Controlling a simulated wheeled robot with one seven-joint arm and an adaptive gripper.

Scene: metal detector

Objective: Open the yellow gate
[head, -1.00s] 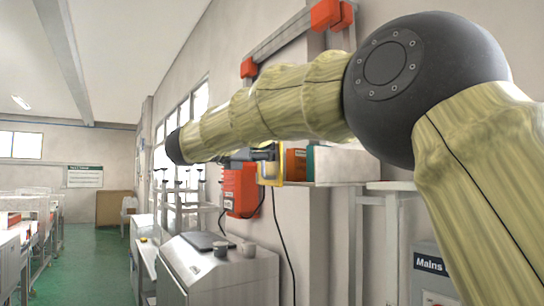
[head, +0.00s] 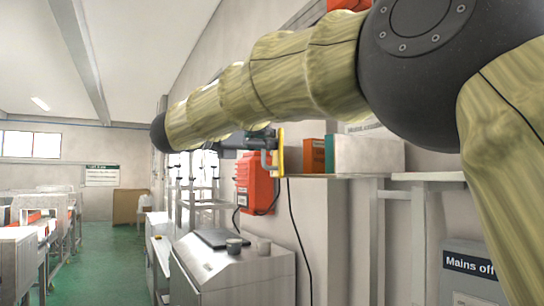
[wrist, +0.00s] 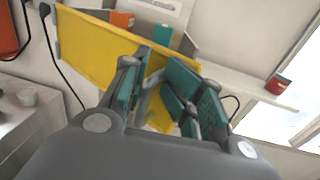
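The yellow gate (wrist: 95,45) fills the upper left of the wrist view as a flat, tilted panel. In the head view the yellow gate (head: 280,152) shows nearly edge-on, with a grey handle (head: 266,160) on its left side. My gripper (wrist: 160,72) reaches to the gate. Its teal-padded fingers are drawn inward on both sides of the grey handle (wrist: 152,88) and appear shut on it, though exact contact is partly hidden. In the head view my gripper is small and partly covered by my arm.
A shelf (head: 335,176) with boxes is to the right. A metal machine (head: 235,265) stands below. A grey "Mains off" box (head: 470,272) is at the lower right. The green floor (head: 112,270) at left is open.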

